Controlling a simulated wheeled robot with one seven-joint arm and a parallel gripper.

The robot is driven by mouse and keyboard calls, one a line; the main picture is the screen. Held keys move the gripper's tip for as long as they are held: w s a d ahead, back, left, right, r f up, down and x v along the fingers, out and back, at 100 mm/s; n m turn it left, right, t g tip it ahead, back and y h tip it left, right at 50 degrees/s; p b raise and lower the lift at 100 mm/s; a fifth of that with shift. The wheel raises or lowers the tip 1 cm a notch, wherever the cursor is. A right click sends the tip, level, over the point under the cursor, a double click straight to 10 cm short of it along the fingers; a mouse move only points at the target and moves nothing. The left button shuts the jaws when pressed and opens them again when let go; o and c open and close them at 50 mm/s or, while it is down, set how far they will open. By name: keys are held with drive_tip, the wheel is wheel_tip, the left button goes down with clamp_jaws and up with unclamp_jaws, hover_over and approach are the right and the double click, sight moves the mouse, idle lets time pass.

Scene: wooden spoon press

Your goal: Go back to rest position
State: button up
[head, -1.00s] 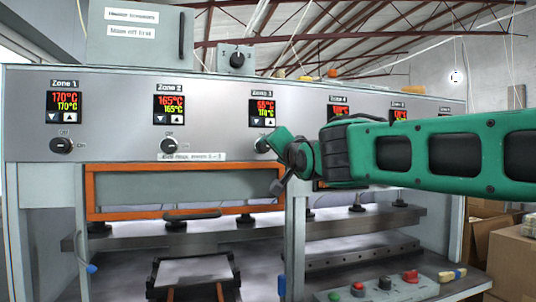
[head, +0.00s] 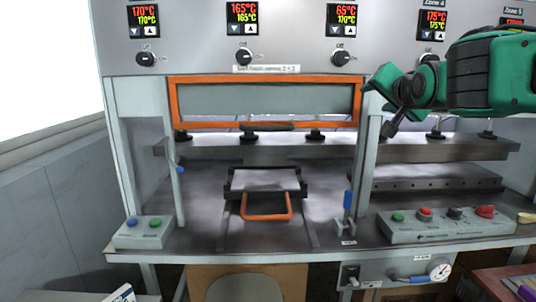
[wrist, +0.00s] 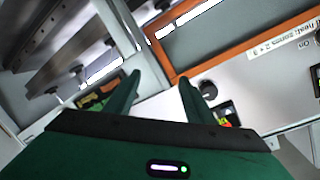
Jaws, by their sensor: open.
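My gripper (head: 383,105) is at the right of the head view, in front of the press (head: 270,68) and its control panel. It is green and dark, and it points to the left and down. In the wrist view my gripper (wrist: 160,95) shows two green fingers spread apart with nothing between them. The Zone 3 knob (head: 341,58) is up and to the left of the fingers in the head view, with a gap between. The orange-framed guard (head: 172,98) is left of the gripper.
A tray with an orange handle (head: 266,214) sits on the press bed. Button boxes stand at the left (head: 144,233) and right (head: 440,228) of the front edge. A gauge (head: 439,269) is below. A stool (head: 246,287) stands in front.

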drive_tip(key=s+d+f+g, duration=0.3)
drive_tip(key=s+d+f, duration=0.15)
drive_tip(key=f, duration=0.25)
drive_tip(key=s+d+f+n+g+h, duration=0.1)
drive_tip(key=s+d+f+g, duration=0.15)
drive_tip(key=s+f, duration=0.35)
drive_tip(key=s+d+f+g, duration=0.3)
drive_tip(key=s+d+f, duration=0.15)
drive_tip(key=f, duration=0.35)
drive_tip(key=s+f+g+y, duration=0.1)
drive_tip(key=s+f+g, duration=0.2)
drive_tip(key=s+f, duration=0.4)
drive_tip(key=s+f+n+g+y, duration=0.1)
drive_tip(key=s+f+g, duration=0.3)
drive_tip(key=s, duration=1.2)
wheel_tip(320, 180, down, 3)
drive_tip(key=shift+s+a+f+y, duration=0.15)
drive_tip(key=shift+a+f+y, duration=0.05)
drive_tip(key=shift+a+y, duration=0.2)
drive_tip(key=shift+w+f+g, duration=0.25)
drive_tip(key=shift+w, duration=0.4)
